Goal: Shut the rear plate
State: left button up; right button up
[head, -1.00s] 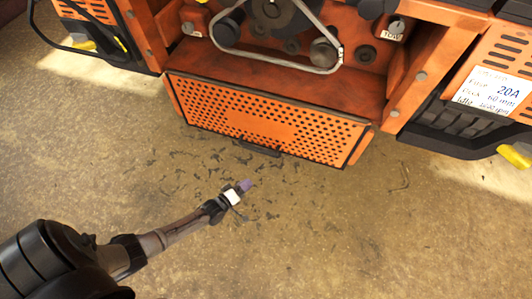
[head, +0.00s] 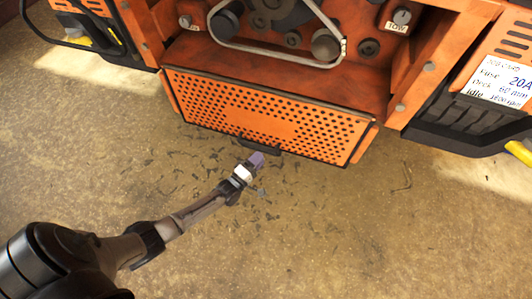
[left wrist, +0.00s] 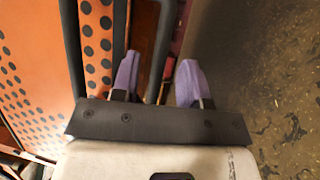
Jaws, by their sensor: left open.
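The rear plate (head: 270,113) is an orange perforated panel. It hangs open below the belt and pulley bay of the mower, its top side exposing the bay. A short black handle (head: 258,146) sits on its lower edge. My left gripper (head: 256,160), with purple fingertips, is just below the handle in the head view. In the left wrist view the two fingers (left wrist: 157,80) are apart. A dark bar, seemingly the handle, shows between them, and the perforated plate (left wrist: 30,75) is on the left. Whether the fingers touch the bar I cannot tell. My right gripper is out of view.
The belt (head: 285,52) and pulleys are exposed above the plate. A TOW switch (head: 402,16) is at upper right. A label card (head: 503,84) is on the right housing. The floor (head: 370,230) in front is clear apart from scattered dark clippings.

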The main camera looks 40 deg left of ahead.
pick_arm(q)
jog(key=shift+w+d+r+b, duration=0.1)
jog(key=shift+w+b, duration=0.15)
jog(key=shift+w, duration=0.5)
jog(key=shift+w+a+r+b, duration=0.1)
jog(key=shift+w+r+b, duration=0.1)
jog(key=shift+w, duration=0.6)
jog(key=shift+w+d+r+b, duration=0.1)
jog(key=shift+w+b, duration=0.15)
jog(key=shift+w, duration=0.5)
jog(key=shift+c, duration=0.4)
grip_shut()
